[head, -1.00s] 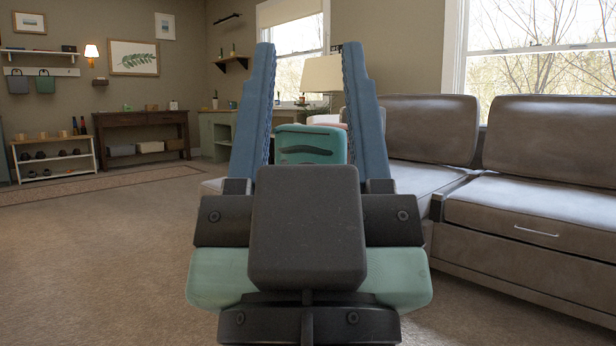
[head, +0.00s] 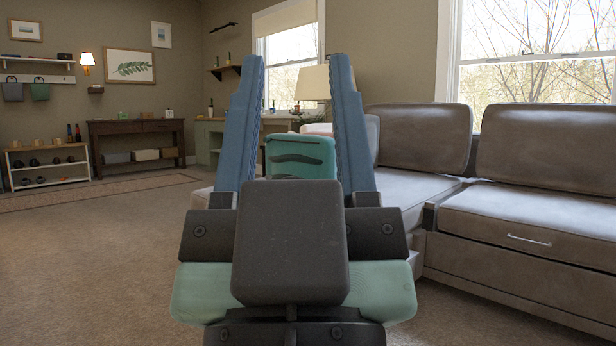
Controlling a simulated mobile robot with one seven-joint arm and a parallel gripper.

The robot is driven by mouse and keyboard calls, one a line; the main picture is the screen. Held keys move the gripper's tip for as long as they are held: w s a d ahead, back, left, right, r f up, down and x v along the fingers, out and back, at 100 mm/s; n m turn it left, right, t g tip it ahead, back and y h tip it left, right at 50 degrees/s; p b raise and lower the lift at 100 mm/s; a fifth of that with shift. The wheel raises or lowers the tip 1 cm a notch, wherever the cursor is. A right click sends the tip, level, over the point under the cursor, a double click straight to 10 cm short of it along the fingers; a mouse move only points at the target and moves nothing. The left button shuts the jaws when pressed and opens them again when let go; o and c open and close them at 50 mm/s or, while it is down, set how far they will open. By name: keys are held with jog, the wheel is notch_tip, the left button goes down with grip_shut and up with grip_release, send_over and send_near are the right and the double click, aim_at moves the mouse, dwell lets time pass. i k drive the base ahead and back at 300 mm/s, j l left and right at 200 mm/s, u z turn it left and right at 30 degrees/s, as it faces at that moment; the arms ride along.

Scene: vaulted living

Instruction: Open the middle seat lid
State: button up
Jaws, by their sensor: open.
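A brown leather sofa runs along the right side in the head view. A seat lid (head: 550,213) with a thin silver handle (head: 528,240) on its front edge lies flat and closed at the right. Another seat section (head: 405,190) lies to its left, partly hidden behind my gripper. Which of these is the middle one I cannot tell, as the sofa runs out of the picture. My gripper (head: 294,75) is open, with its two blue fingers pointing up in the picture and nothing held between them. It is apart from the lid and handle, to their left.
The carpet (head: 90,260) is clear on the left. The sofa's base (head: 500,280) stands close on the right. A dark console table (head: 137,142), a white shoe rack (head: 48,166) and a lamp (head: 313,83) are at the back.

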aim_at(571, 230)
jog(key=i+l+u, duration=0.25)
jog(key=l, duration=0.85)
jog(key=l+u, duration=0.2)
jog(key=l, duration=0.95)
